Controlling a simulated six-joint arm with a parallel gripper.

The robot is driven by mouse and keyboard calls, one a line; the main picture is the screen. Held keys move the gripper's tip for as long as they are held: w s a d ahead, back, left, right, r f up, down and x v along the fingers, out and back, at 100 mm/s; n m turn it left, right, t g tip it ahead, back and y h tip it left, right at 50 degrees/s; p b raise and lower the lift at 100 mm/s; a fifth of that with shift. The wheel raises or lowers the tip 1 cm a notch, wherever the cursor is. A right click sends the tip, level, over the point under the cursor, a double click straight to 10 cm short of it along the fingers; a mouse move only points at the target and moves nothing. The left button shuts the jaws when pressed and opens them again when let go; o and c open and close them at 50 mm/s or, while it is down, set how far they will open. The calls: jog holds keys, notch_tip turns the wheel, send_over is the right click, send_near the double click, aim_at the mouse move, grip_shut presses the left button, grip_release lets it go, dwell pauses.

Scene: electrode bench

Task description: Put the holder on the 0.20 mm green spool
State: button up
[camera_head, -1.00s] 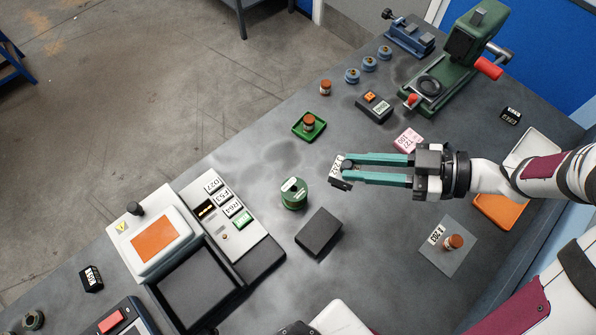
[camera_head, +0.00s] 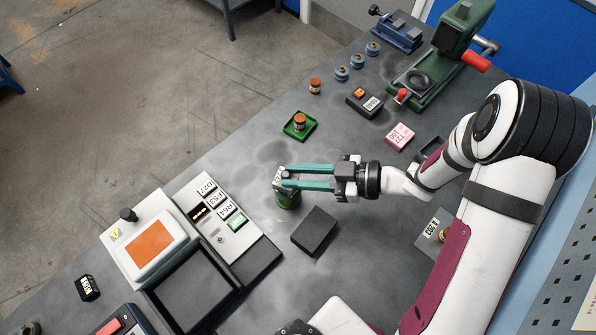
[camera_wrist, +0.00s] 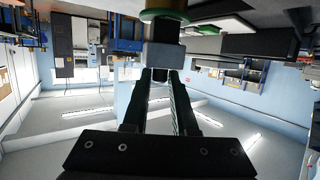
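The green spool (camera_head: 288,202) stands upright on the bench left of the dark grey block. My gripper (camera_head: 288,179) is directly over it, reaching in from the right. Its teal fingers are shut on the holder (camera_head: 279,175), a small dark piece with a white label. In the wrist view the holder (camera_wrist: 164,55) shows as a dark block at the fingertips, with the green spool (camera_wrist: 165,15) beside it at the top edge. The holder and fingers hide much of the spool's top. I cannot tell whether the holder touches the spool. The spool's size marking is not readable.
The dark grey block (camera_head: 315,231) lies close to the spool's lower right. A labelled panel (camera_head: 228,219) and an open black tray (camera_head: 240,290) lie to the left. A green dish (camera_head: 313,132) with a copper spool (camera_head: 300,121) stands behind. A pink block (camera_head: 399,136) is further right.

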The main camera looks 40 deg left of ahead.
jog(key=o, duration=0.4)
jog(key=shift+c, duration=0.2)
